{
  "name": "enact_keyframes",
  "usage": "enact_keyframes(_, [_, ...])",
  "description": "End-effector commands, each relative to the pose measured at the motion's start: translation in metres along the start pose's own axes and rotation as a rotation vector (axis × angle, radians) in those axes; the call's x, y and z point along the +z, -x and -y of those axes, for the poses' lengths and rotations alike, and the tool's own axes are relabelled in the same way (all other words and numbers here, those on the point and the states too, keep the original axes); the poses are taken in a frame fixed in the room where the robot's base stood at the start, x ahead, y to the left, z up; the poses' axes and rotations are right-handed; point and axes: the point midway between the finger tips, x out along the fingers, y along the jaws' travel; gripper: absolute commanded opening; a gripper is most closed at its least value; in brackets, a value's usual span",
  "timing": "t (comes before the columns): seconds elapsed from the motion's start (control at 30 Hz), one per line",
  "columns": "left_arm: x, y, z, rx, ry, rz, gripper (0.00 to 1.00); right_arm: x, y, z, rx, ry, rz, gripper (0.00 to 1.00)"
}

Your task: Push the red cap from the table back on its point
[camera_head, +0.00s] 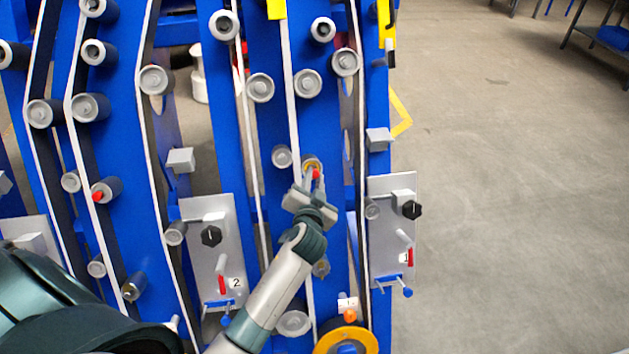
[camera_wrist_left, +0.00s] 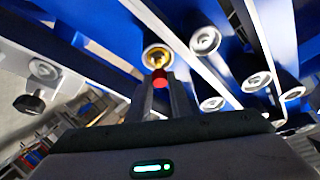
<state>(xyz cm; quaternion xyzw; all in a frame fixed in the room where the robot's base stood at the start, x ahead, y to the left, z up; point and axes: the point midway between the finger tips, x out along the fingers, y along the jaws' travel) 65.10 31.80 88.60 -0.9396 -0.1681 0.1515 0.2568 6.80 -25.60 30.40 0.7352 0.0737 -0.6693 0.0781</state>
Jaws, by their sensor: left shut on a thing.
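The red cap (camera_head: 316,174) is held between the fingertips of my left gripper (camera_head: 312,186). In the left wrist view the red cap (camera_wrist_left: 160,78) sits between the two dark fingers (camera_wrist_left: 161,92). Just beyond it is a roller point with a yellow ring and a brass-coloured centre (camera_wrist_left: 157,58); this ringed point also shows in the head view (camera_head: 311,162). The cap overlaps the point's lower edge in the picture; I cannot tell whether they touch. My right gripper is not in view.
Blue chassis plates with belts and several grey rollers (camera_head: 308,83) surround the gripper. Grey panels with black knobs stand at the left (camera_head: 211,237) and right (camera_head: 411,210). Another red cap (camera_head: 98,196) sits on a left roller. Open floor (camera_head: 520,200) lies to the right.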

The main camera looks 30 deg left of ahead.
Motion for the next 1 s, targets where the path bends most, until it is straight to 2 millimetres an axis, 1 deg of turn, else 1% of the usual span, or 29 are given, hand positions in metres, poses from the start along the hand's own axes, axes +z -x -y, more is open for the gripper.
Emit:
enact_keyframes(0.1, [0.0028, -0.0053, -0.0006, 0.001, -0.002, 0.000, 0.00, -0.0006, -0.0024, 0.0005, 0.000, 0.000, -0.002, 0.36])
enact_keyframes(0.27, [0.0031, -0.0082, -0.0002, 0.002, -0.003, -0.001, 0.00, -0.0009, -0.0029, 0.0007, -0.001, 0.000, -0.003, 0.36])
enact_keyframes(1.0, [0.0033, -0.0083, 0.0001, 0.002, -0.001, 0.000, 0.00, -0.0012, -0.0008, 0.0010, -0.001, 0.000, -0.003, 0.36])
